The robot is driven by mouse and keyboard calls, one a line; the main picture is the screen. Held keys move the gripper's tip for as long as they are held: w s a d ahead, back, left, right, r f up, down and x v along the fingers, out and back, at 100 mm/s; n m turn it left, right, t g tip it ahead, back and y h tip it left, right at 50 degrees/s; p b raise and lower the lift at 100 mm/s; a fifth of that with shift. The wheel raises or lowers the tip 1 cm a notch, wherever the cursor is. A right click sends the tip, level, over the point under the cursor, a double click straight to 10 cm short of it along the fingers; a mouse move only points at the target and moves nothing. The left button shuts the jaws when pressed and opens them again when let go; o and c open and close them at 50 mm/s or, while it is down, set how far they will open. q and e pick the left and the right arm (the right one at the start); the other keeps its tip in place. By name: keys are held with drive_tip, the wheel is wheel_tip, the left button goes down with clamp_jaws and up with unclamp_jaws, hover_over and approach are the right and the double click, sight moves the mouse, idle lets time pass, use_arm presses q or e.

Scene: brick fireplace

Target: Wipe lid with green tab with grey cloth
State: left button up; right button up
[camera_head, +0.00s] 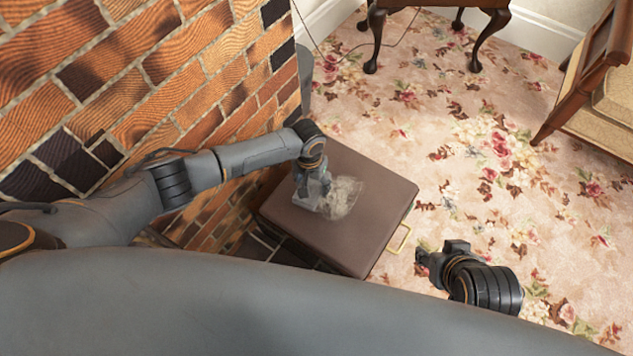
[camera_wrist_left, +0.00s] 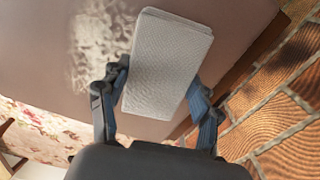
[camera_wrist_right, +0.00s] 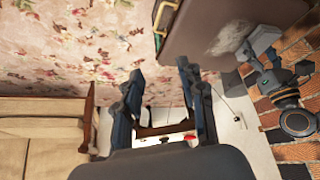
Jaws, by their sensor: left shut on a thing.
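The brown lid (camera_head: 375,190) tops a box beside the brick wall. A pale smudged patch (camera_head: 343,198) lies on it. In the head view my left gripper (camera_head: 313,187) is over the lid, left of the patch. Whether the cloth touches the lid I cannot tell. My right gripper (camera_wrist_right: 158,80) is open and empty, off the lid's right side.
The brick wall (camera_head: 150,70) stands close on the left. Flowered carpet (camera_head: 480,130) spreads openly to the right. A dark wooden table (camera_head: 440,5) is at the back, and a cushioned chair (camera_head: 600,100) at the right edge.

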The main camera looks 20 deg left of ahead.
sight(335, 208)
use_arm(q)
drive_tip(key=shift+f+b, duration=0.3)
drive_tip(key=shift+f, duration=0.2)
use_arm(e)
drive_tip(key=shift+w+a+r+t, duration=0.15)
drive_tip(key=shift+w+t, duration=0.1)
drive_tip(key=shift+w, duration=0.2)
drive_tip(key=shift+w+a+r+t, duration=0.15)
drive_tip(key=shift+w+r+t, duration=0.05)
drive_tip(key=shift+w, duration=0.3)
drive_tip(key=shift+w+a+r+t, duration=0.15)
drive_tip(key=shift+w+t, duration=0.1)
drive_tip(key=shift+w, duration=0.2)
use_arm(q)
drive_tip(key=shift+f+b, duration=0.3)
drive_tip(key=shift+f, duration=0.2)
use_arm(e)
drive_tip(key=shift+w+a+r+t+y, duration=0.25)
drive_tip(key=shift+w+r+t, duration=0.15)
drive_tip(key=shift+w, duration=0.3)
drive_tip(key=shift+w+a+r+t+y, duration=0.25)
drive_tip(key=shift+w+r+t, duration=0.15)
drive_tip(key=shift+w, duration=0.25)
